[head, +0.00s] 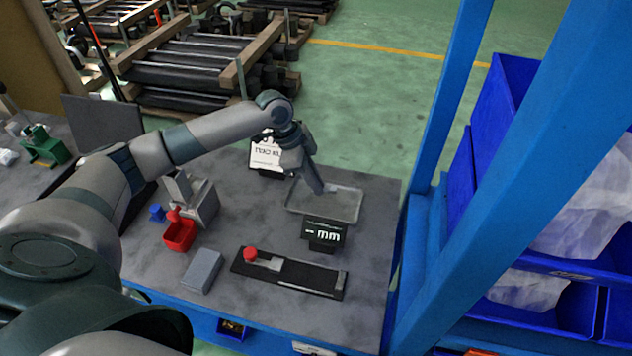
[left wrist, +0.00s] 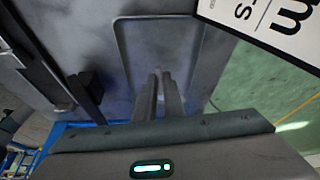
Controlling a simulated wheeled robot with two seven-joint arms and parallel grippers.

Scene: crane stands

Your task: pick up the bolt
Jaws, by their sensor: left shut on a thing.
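My left gripper (head: 326,190) reaches down over a shallow grey metal tray (head: 344,206) on the table. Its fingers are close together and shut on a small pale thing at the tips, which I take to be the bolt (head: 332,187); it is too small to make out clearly. In the left wrist view the two fingers (left wrist: 163,82) point into the tray (left wrist: 185,45), whose visible floor looks bare. The fingers hide most of what they hold. I cannot tell whether the bolt touches the tray. My right gripper is out of view.
A black sign (head: 323,232) stands just in front of the tray, and a white sign (head: 267,153) behind it. A black fixture with a red knob (head: 250,254), a grey block (head: 202,270) and a red bin (head: 180,236) stand nearer. A blue rack post (head: 447,110) rises at right.

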